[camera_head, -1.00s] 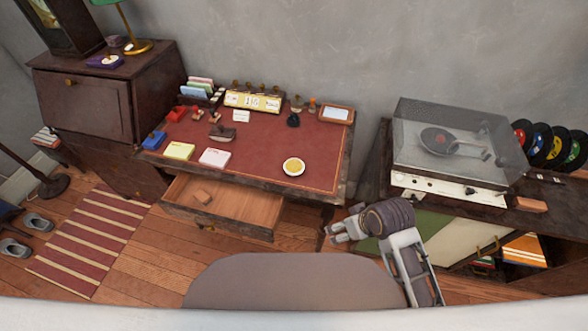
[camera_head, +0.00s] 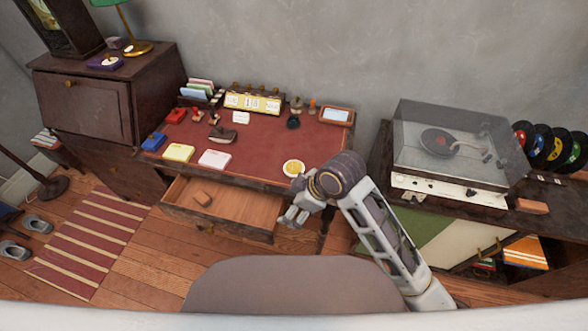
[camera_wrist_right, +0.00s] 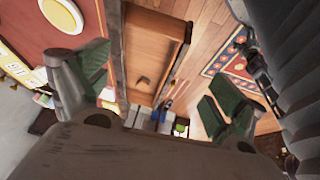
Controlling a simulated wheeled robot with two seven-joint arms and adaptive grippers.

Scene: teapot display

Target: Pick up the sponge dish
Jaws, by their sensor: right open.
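The sponge dish (camera_head: 293,167), a small round white dish with a yellow middle, sits near the front right of the red desk top. Part of it also shows in the right wrist view (camera_wrist_right: 62,16), at the top left. My right gripper (camera_head: 289,216) hangs in front of the desk edge, below and close to the dish in the head view, apart from it. In the right wrist view my right gripper (camera_wrist_right: 153,92) has its two dark green finger pads spread wide with nothing between them. My left gripper is not in view.
White notes (camera_head: 214,159) and yellow notes (camera_head: 179,152) lie left of the dish. A record player (camera_head: 444,150) stands on the right cabinet. The red desk top (camera_head: 265,140) is clear behind the dish.

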